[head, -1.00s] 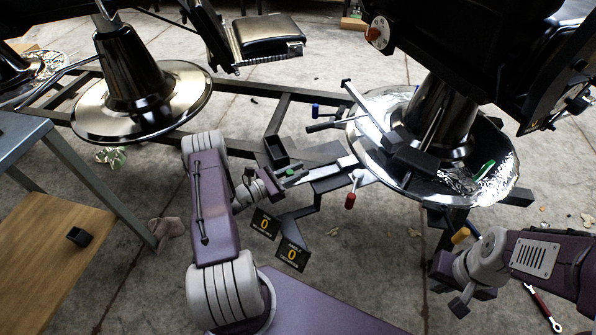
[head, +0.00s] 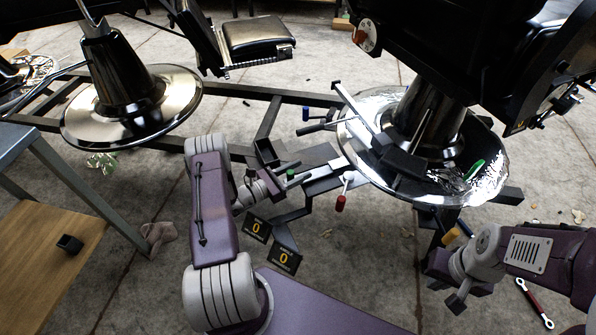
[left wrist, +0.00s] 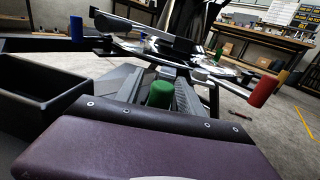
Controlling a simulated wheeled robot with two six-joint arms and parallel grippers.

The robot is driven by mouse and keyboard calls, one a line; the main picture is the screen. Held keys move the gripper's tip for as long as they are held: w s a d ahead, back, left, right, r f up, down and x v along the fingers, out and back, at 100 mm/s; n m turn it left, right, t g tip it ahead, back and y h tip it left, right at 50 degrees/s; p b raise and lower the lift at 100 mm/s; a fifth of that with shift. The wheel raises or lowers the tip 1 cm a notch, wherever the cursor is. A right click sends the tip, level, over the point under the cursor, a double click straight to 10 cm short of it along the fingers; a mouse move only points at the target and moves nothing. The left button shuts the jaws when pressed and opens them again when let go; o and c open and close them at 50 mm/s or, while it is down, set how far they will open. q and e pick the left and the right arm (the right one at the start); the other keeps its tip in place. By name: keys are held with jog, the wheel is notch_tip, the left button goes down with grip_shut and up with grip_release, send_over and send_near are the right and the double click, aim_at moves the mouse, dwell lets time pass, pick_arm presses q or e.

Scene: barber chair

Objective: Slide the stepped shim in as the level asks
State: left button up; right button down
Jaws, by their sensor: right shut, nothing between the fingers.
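The shim is a slim grey piece with a green knob (head: 290,174), low beside the shiny round chair base (head: 352,132). In the left wrist view the green knob (left wrist: 160,94) stands upright between two ridged grey fingers. My left gripper (head: 287,181) appears shut on this piece, which points toward the pale block (head: 340,164) at the base's near left edge; the shim's steps and its far end cannot be made out. My right gripper (head: 443,276) is shut and empty, at the lower right, apart from the base.
A red-handled lever (head: 341,203) hangs by the pale block; it also shows in the left wrist view (left wrist: 263,91). Two black cards (head: 284,259) read 0. An open black bin (head: 266,152) sits behind my left gripper. A wrench (head: 534,303) lies on the floor.

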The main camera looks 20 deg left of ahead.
pick_arm(q)
jog(key=shift+s+a, duration=0.15)
jog(key=shift+s, duration=0.05)
jog(key=p+v, duration=0.3)
jog(key=v, duration=0.5)
jog(key=shift+s+a+p, duration=0.15)
jog(key=shift+s+p, duration=0.1)
jog(key=shift+p, duration=0.1)
